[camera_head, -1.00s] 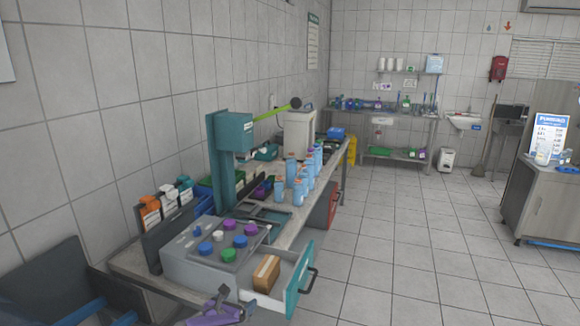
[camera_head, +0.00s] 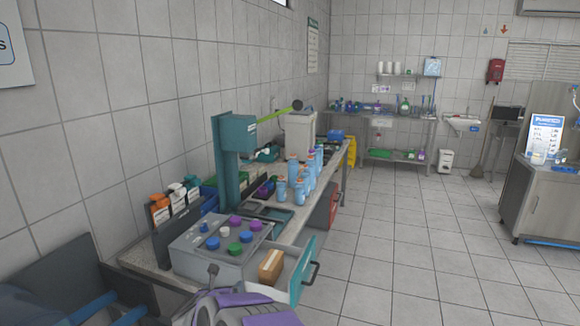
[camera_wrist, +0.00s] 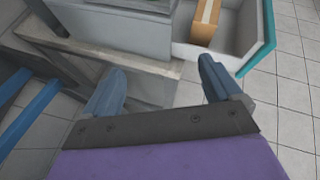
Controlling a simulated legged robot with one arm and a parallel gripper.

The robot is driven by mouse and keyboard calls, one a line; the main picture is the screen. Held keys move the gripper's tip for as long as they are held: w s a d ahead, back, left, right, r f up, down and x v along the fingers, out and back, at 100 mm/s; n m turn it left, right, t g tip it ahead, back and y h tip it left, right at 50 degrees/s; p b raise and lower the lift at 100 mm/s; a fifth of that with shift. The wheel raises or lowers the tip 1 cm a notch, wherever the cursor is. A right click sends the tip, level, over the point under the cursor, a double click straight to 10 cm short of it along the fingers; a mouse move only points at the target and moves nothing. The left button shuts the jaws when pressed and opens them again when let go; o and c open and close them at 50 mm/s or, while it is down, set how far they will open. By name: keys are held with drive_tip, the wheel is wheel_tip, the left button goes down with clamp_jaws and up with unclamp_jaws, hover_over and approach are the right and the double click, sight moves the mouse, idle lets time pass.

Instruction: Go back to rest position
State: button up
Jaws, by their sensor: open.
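My gripper (camera_wrist: 160,88) is open and empty in the wrist view, its two blue-grey fingers spread apart above the counter's end. In the head view my purple arm shows at the bottom edge; the fingers cannot be made out there. An open drawer (camera_head: 304,271) with a teal front sticks out of the grey box with coloured knobs (camera_head: 200,254). A brown carton (camera_head: 271,266) lies in the drawer. The drawer (camera_wrist: 236,60) and carton (camera_wrist: 205,22) also show at the top of the wrist view, beyond the fingers and apart from them.
A teal press-like stand (camera_head: 227,165) with a green lever and several blue bottles (camera_head: 300,180) stand on the counter. A dark chair (camera_head: 65,280) is at the lower left. The tiled floor (camera_head: 400,250) to the right is clear. A steel cabinet (camera_head: 540,200) stands far right.

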drive_tip(key=s+a+r+n+g+y, duration=0.25)
drive_tip(key=s+r+n+y, duration=0.2)
drive_tip(key=r+n, duration=0.45)
drive_tip(key=s+d+r+n+g+y, duration=0.3)
drive_tip(key=s+d+r+n, duration=0.3)
drive_tip(key=s+n, duration=0.4)
drive_tip(key=s+d+f+n+g+h, duration=0.2)
drive_tip(key=s+d+n, duration=0.5)
drive_tip(key=s+d, duration=0.8)
drive_tip(key=s+d+f+n+g+h, duration=0.3)
drive_tip(key=s+d+n+g+h, duration=0.2)
drive_tip(key=s+d, duration=1)
drive_tip(key=s+n+g, duration=0.1)
drive_tip(key=s+n, duration=0.2)
drive_tip(key=s, duration=0.3)
drive_tip(key=shift+n+g, duration=0.3)
drive_tip(key=shift+g, duration=0.05)
drive_tip(key=shift+f, duration=0.1)
